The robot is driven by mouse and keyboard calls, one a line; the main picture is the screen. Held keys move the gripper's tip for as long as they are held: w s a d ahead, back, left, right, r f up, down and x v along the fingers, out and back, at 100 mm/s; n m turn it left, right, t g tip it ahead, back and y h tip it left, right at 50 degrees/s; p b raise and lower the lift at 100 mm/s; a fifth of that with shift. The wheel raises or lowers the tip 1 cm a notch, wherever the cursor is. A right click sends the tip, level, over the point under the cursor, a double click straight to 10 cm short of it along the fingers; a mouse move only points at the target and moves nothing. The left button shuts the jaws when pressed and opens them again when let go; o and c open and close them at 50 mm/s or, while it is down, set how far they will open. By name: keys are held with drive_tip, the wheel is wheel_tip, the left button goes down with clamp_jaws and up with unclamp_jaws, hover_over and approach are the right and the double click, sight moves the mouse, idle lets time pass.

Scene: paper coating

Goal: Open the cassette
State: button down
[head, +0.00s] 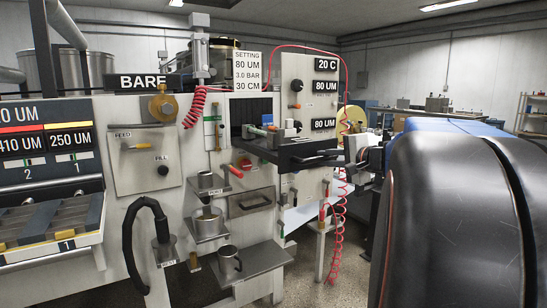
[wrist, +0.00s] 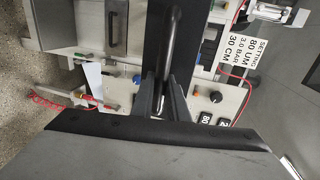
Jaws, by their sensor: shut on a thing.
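A black drawer-like tray (head: 283,149), which looks like the cassette, juts out from the machine's front below a dark opening in the head view. A dark bar handle (head: 314,159) runs along its front. In the wrist view the black tray (wrist: 152,45) runs up the middle, with the shiny handle bar (wrist: 172,45) along it. My gripper (head: 350,156) comes in from the right at the handle's end. In the wrist view my gripper (wrist: 163,92) has its dark fingers closed on the handle bar. The exact contact is partly hidden between the fingers.
A red coiled hose (head: 337,215) hangs just below and behind my gripper. A panel with knobs and displays (head: 309,110) stands right behind the tray. A red-handled lever (head: 234,170) and shelves with metal cups (head: 207,224) are at lower left.

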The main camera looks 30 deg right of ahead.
drive_tip(key=shift+f, duration=0.1)
drive_tip(key=c, duration=1.7)
unclamp_jaws()
drive_tip(key=shift+c, duration=0.2)
drive_tip(key=v, duration=1.7)
drive_tip(key=shift+s, duration=0.2)
